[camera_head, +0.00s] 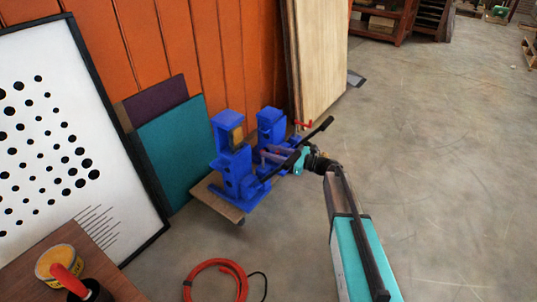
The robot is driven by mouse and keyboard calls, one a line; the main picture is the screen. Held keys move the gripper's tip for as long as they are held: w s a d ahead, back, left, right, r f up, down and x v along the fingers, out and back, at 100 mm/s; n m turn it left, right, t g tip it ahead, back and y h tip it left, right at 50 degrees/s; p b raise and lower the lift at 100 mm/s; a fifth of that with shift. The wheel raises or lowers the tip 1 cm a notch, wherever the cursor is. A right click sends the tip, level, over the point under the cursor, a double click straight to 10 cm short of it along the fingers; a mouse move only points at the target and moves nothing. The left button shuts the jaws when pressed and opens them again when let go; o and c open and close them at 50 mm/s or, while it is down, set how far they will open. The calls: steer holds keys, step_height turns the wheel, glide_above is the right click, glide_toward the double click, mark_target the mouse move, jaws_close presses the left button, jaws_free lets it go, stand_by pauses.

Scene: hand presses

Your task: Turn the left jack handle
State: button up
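Two blue jacks stand side by side on a low wheeled board (218,200). The left jack (236,178) is nearer to me and the right jack (271,128) is behind it to the right. The left jack handle (277,170) is a black bar that slants up and right from the left jack. The right jack handle (318,128) is a similar black bar reaching up and right. My gripper (297,162), with small teal parts, is close to the outer end of the left handle. Whether it touches the handle, and its finger opening, are too small to tell.
A red hose (215,266) lies coiled on the floor. A table (62,266) with a yellow tin (60,262) is at the lower left. Framed panels lean on the orange wall, and wooden boards (316,60) stand behind the jacks. The floor to the right is clear.

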steer(key=shift+w+a, duration=0.25)
steer(key=shift+a, duration=0.4)
jaws_close()
steer(key=shift+a+r, duration=0.1)
steer(key=shift+a, duration=0.05)
